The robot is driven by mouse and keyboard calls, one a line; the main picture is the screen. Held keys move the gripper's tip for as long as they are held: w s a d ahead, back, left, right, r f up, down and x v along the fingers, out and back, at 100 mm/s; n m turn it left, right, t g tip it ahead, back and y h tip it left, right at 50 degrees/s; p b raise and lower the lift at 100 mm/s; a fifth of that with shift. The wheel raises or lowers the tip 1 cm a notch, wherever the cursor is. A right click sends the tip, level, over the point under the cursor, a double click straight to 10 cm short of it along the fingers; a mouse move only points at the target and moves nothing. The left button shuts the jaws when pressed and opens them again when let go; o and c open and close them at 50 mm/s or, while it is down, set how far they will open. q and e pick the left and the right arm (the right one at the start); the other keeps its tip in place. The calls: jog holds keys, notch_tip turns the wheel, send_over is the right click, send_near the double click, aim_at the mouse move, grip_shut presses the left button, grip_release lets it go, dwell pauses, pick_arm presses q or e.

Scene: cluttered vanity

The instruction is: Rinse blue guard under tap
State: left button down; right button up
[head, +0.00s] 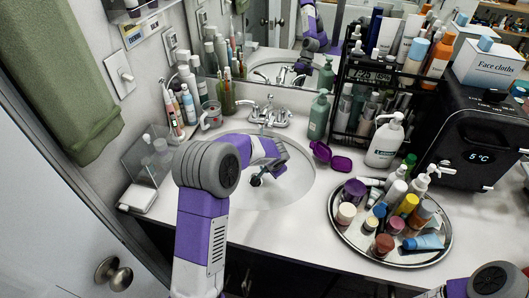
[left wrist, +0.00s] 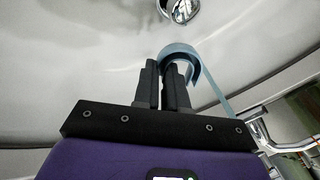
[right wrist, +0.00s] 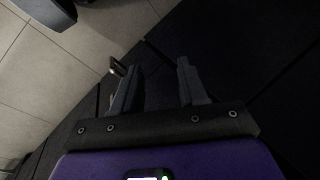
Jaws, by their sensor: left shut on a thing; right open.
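My left gripper (head: 258,180) is inside the white sink basin (head: 296,178), below the tap (head: 268,114). In the left wrist view its fingers (left wrist: 176,70) are shut on the blue guard (left wrist: 186,52), a curved blue band that shows at the fingertips. A pale blue strip runs from the guard towards the chrome tap (left wrist: 262,132); I cannot tell whether it is guard or water. In the head view the guard is hard to make out behind my gripper. My right gripper (right wrist: 155,78) is open and empty, low beside dark panels.
An open purple case (head: 331,158) lies on the counter right of the basin. A round tray (head: 345,226) crowded with bottles stands at front right. A white pump bottle (head: 384,143), a green bottle (head: 318,116) and a clear box (head: 147,160) stand around the sink.

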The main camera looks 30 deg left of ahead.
pick_arm(q)
jog(key=s+d+r+b, duration=0.1)
jog(key=s+d+r, duration=0.1)
jog(key=s+r, duration=0.2)
jog(key=shift+s+d, duration=0.15)
jog(key=shift+d, duration=0.1)
dwell(0.3)
dwell(0.5)
